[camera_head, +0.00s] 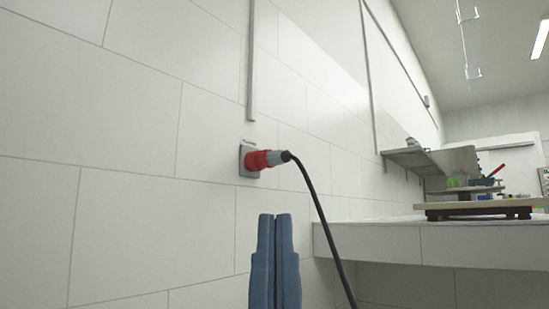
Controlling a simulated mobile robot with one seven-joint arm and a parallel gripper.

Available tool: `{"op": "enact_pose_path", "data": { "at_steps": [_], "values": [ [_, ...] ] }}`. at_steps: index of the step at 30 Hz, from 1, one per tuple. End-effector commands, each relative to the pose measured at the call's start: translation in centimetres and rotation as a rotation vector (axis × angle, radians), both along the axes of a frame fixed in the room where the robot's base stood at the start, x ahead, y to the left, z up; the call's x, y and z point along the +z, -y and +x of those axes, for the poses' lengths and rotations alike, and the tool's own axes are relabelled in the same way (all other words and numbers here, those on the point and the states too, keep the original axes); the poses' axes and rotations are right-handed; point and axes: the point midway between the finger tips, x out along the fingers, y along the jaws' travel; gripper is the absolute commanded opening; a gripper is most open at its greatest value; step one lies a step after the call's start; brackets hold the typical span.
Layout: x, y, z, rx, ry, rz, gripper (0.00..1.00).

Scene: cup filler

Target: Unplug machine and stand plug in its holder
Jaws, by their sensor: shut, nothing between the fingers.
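A plug (277,157) with a grey body sits in a red socket (256,159) on a dark plate on the tiled wall. A black cable (318,208) leaves the plug and hangs down to the right, out of the bottom of the picture. My gripper (275,217) is blue, points up and is shut and empty. In the picture it is below the plug and apart from it. I cannot make out the machine or the plug's holder for certain.
A white tiled counter (385,240) juts out on the right, with a board on a dark base (478,211) on it. A wall shelf (412,158) and small coloured items stand farther back. A thin conduit (251,70) runs down the wall above the socket.

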Motion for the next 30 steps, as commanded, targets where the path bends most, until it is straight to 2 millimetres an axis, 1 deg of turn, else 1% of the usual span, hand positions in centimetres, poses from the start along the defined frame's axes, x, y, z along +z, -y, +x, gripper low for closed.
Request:
{"op": "enact_pose_path", "data": {
  "at_steps": [1, 5, 6, 17, 18, 21, 24, 25, 27, 30],
  "values": [
    [3.1, 0.0, 0.0, 0.001, 0.001, 0.001, 0.0],
    [7.7, 0.0, 0.0, 0.002, 0.001, 0.002, 0.0],
    [9.1, 0.0, 0.0, 0.002, 0.001, 0.002, 0.0],
    [21.5, 0.0, 0.0, 0.007, 0.0, 0.005, 0.0],
    [22.8, 0.0, 0.0, 0.008, 0.0, 0.006, 0.0],
    [25.7, 0.0, 0.0, 0.009, 0.0, 0.007, 0.0],
    [27.5, 0.0, 0.0, 0.009, 0.0, 0.008, 0.0],
    [27.8, 0.0, 0.0, 0.01, 0.0, 0.008, 0.0],
    [28.2, 0.0, 0.0, 0.01, 0.0, 0.008, 0.0],
    [28.1, 0.0, 0.0, 0.01, -0.001, 0.008, 0.0]
  ]
}}
